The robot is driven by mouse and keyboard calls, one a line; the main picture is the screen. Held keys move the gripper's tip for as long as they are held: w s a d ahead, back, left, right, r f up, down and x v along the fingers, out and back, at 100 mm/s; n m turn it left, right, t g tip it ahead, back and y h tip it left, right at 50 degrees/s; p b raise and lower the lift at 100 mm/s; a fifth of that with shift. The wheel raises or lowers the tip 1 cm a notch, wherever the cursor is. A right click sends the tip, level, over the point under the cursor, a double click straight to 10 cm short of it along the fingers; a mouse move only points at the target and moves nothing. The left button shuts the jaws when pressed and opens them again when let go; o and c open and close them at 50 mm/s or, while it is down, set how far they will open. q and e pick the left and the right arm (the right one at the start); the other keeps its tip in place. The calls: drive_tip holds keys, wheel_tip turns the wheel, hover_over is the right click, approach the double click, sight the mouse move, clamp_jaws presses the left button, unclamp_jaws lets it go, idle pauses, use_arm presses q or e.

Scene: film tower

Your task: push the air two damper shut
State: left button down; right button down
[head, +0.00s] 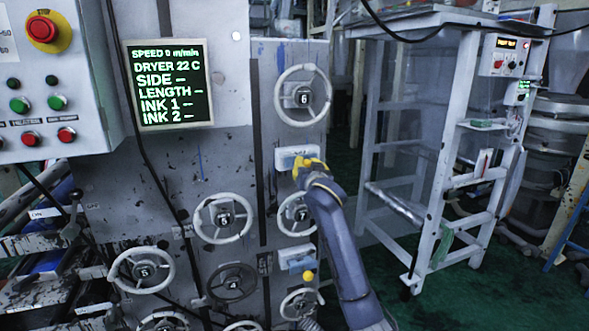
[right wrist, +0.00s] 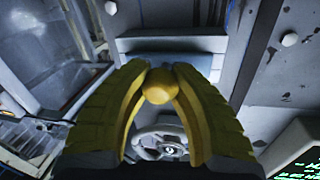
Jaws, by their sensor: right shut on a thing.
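A pale blue-white damper box (head: 290,157) is mounted on the grey machine panel, between two handwheels. My right gripper (head: 308,164) is at its front right, with its yellow fingers shut on a round yellow knob (right wrist: 160,86). In the right wrist view the knob sits between the fingertips, in front of the damper box (right wrist: 172,58). A second pale damper box (head: 296,257) with its own yellow knob (head: 308,275) is lower on the panel. I cannot read which damper is air two. My left gripper is not in view.
Several handwheels (head: 302,95) project from the panel around the dampers. One wheel (head: 294,214) is partly behind my right arm. A green-lettered display (head: 168,84) and a button box (head: 48,85) are at left. A white metal frame (head: 430,190) stands at right.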

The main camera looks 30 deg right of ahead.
drive_tip(key=shift+r, duration=0.25)
drive_tip(key=c, duration=1.5)
unclamp_jaws()
drive_tip(key=o, duration=0.5)
drive_tip(key=shift+f, duration=0.1)
drive_tip(key=shift+o, duration=0.2)
drive_tip(key=shift+s, duration=0.1)
drive_tip(key=v, duration=1.2)
